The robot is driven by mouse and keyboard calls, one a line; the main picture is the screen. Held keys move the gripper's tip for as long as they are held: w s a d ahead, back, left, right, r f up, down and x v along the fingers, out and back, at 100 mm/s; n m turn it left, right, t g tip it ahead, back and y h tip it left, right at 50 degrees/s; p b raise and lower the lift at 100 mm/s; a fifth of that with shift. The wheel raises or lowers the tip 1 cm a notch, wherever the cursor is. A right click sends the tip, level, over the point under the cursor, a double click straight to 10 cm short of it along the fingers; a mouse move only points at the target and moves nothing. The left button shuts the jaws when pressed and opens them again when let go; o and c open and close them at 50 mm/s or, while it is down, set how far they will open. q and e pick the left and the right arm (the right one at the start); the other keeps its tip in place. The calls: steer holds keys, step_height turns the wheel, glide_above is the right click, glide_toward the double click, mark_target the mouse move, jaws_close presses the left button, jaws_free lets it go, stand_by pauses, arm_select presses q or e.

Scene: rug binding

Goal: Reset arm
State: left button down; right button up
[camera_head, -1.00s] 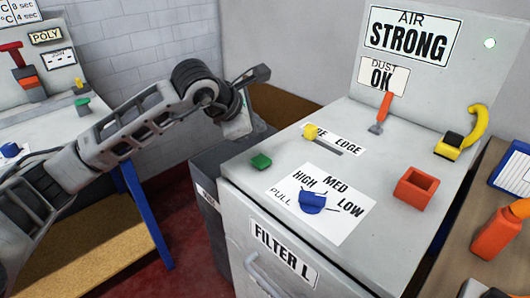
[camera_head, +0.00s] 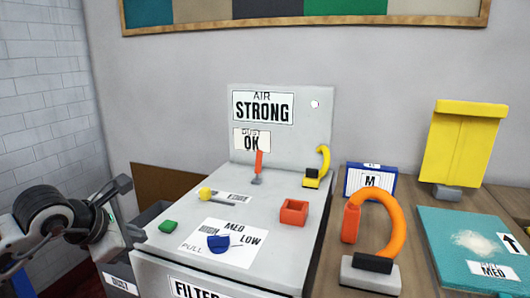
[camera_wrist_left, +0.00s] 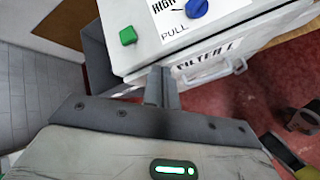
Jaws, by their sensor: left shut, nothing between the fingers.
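My left gripper (camera_head: 118,222) is at the left of the head view, beside the left edge of the grey dust machine (camera_head: 180,205). It holds nothing. In the left wrist view its two fingers (camera_wrist_left: 161,82) are together, in front of the machine's near left corner. The green button (camera_head: 168,226) on the machine top is close to the gripper but apart from it; it also shows in the left wrist view (camera_wrist_left: 128,35). My right gripper is in neither view.
The machine top carries a blue knob (camera_head: 218,242), a red open box (camera_head: 294,211) and a yellow-handled slider (camera_head: 206,194). A dark bin (camera_head: 118,275) stands at its left. At the right, a wooden bench holds an orange-handled tool (camera_head: 376,215) and a teal mat (camera_head: 470,235).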

arm_select(q)
steer(key=s+d+f+n+h, duration=0.1)
steer(key=s+d+n+h, duration=0.4)
steer(key=d+h, duration=0.3)
steer(key=s+d+f+n+h, duration=0.1)
steer(key=s+d+n+h, duration=0.35)
steer(key=d, duration=0.65)
steer(key=a+f+n+t+y, duration=0.3)
steer(key=n+t+y, duration=0.1)
steer(key=n, duration=0.7)
steer(key=a+f+n+t+y, duration=0.3)
steer(key=f+n+t, duration=0.15)
steer(key=n, duration=0.75)
steer(key=s+a+f+n+g+y, duration=0.1)
steer(key=s+f+n+g+y, duration=0.4)
steer(key=s+f+n, duration=0.7)
step_height(320, 180, down, 4)
steer(key=shift+a+r+n+g, duration=0.25)
steer(key=shift+n+g, duration=0.3)
steer(key=shift+g, duration=0.2)
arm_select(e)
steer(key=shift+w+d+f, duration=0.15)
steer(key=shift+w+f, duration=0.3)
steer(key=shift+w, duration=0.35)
arm_select(q)
steer(key=shift+s, duration=0.1)
